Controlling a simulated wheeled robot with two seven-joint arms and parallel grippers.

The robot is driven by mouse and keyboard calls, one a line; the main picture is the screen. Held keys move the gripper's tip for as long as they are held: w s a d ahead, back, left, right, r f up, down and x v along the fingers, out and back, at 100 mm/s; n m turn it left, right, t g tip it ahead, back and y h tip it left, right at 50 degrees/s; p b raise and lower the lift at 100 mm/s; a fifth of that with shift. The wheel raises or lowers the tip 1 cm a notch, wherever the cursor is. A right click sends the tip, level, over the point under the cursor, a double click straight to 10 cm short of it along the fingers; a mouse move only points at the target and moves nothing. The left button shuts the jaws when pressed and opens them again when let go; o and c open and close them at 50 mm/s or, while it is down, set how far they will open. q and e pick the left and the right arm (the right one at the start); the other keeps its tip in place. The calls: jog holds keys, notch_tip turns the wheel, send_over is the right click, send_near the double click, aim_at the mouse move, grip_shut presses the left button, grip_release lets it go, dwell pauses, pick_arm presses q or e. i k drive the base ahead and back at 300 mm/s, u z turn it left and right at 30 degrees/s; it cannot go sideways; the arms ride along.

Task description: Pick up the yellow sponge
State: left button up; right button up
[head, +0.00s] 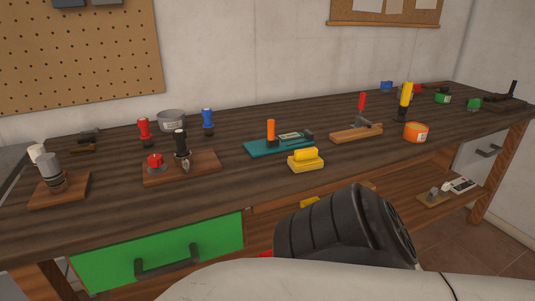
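A small yellow block with a raised yellow top and a paler base, which looks like the yellow sponge (305,159), sits near the front edge of the dark wooden workbench (235,187). It stands clear, with nothing gripping it. One of my arms crosses the bottom of the head view, below and in front of the sponge. No fingertips of either gripper show. Another yellow thing (309,202) shows partly below the bench top; my arm is close to it, and I cannot tell what it is.
A teal board with an orange-handled tool (271,132) lies behind the sponge. A wooden board (357,134) and an orange tape roll (416,132) lie to its right. The green drawer (160,252) is below. Bench space left of the sponge is bare.

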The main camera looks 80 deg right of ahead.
aim_at(305, 159)
jog(key=z, duration=2.45)
